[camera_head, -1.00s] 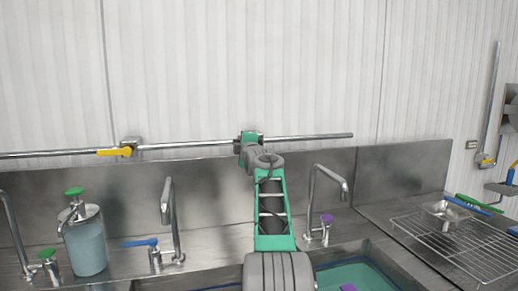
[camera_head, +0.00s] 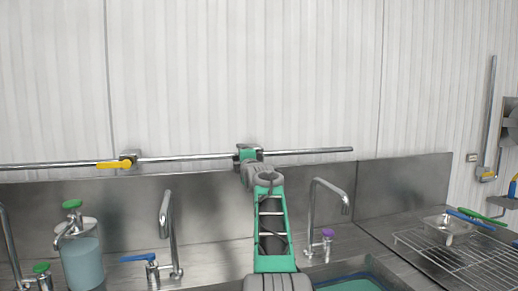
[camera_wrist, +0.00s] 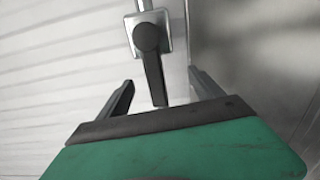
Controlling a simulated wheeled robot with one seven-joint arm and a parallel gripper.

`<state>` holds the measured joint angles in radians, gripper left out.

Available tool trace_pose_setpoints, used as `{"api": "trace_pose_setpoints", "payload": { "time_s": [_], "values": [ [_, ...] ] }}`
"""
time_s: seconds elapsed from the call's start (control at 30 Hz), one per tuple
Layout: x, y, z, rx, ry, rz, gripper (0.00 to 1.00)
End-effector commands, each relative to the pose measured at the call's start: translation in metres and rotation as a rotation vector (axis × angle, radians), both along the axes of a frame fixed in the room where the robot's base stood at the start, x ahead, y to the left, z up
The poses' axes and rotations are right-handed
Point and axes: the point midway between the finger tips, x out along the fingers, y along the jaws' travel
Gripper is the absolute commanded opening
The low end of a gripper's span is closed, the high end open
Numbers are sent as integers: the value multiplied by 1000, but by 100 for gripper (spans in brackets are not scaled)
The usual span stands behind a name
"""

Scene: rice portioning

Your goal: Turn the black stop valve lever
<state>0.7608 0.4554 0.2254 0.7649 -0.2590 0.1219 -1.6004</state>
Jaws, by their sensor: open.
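The black stop valve lever (camera_wrist: 154,78) fills the upper middle of the wrist view. Its round hub sits on a square silver valve body (camera_wrist: 167,36) on the pipe, and the lever points down toward my gripper. My gripper (camera_wrist: 160,77) is open, with one dark finger on each side of the lever's end. The lever lies between the fingers, with visible gaps on both sides. In the head view my gripper (camera_head: 247,153) is at the wall pipe, and my arm hides the lever there.
A metal pipe (camera_head: 190,158) runs along the wall and carries a yellow lever valve (camera_head: 115,165) to the left. Below are sink taps (camera_head: 166,215) (camera_head: 330,190), a soap dispenser (camera_head: 82,262) and a steel backsplash (camera_head: 400,190). A wire rack (camera_head: 470,262) stands at right.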

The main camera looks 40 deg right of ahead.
Motion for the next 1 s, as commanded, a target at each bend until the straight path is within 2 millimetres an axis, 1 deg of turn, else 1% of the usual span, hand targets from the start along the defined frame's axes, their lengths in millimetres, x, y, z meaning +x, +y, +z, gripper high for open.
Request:
{"api": "trace_pose_setpoints", "payload": {
  "time_s": [0.03,0.17,0.47,0.73,1.0],
  "values": [
    [0,0,0,0,-1,0,81],
    [0,0,0,0,-1,0,91],
    [-3,2,-2,0,-1,0,91],
    [-25,14,-6,-1,0,0,91],
    [-50,27,-5,-2,-3,-2,91]
  ]
}}
